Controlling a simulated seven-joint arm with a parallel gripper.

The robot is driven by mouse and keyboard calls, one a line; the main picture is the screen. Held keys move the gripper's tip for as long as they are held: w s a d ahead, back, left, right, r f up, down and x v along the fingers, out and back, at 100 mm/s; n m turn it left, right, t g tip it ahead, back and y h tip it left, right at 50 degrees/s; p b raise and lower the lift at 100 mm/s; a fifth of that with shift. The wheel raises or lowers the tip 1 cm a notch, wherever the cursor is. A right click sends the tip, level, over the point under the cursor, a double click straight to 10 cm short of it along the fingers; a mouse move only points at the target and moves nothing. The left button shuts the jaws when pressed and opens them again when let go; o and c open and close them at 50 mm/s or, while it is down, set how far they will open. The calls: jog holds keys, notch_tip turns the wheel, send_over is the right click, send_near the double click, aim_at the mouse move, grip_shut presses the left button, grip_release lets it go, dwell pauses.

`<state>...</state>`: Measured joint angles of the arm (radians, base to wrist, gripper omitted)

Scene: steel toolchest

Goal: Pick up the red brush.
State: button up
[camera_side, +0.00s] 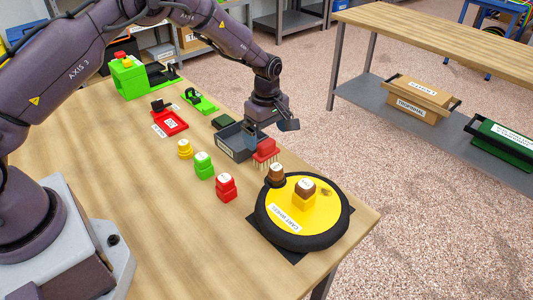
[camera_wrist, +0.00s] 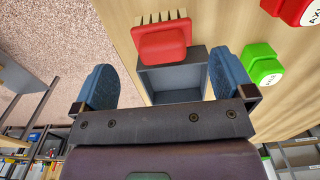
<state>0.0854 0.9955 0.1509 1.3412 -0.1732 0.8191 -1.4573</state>
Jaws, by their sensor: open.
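The red brush (camera_side: 265,149) stands on the wooden table with pale bristles pointing down, at the near right end of a grey bin (camera_side: 232,144). In the wrist view the red brush (camera_wrist: 162,42) lies just beyond the fingertips, roughly centred between them, with its bristles toward the top of the picture. My gripper (camera_side: 252,139) is open and empty, its blue fingers above the bin's end and close to the brush. In the wrist view my gripper (camera_wrist: 163,78) shows both fingers spread wide, with the grey bin (camera_wrist: 175,80) between them. Contact with the brush cannot be told.
A yellow wheel with a black tyre (camera_side: 290,238) lies near the table's front corner, with brown-topped pieces on and beside it. Red (camera_side: 226,188), green (camera_side: 203,166) and yellow (camera_side: 185,149) stacked knobs stand left of the brush. A red tray (camera_side: 170,123) lies farther back.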

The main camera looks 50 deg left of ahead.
aim_at(267, 152)
notch_tip(267, 152, down, 6)
jog(key=shift+s+d+f, duration=0.1)
jog(key=shift+s+f, duration=0.05)
jog(key=shift+f, duration=0.1)
jog(key=c, duration=1)
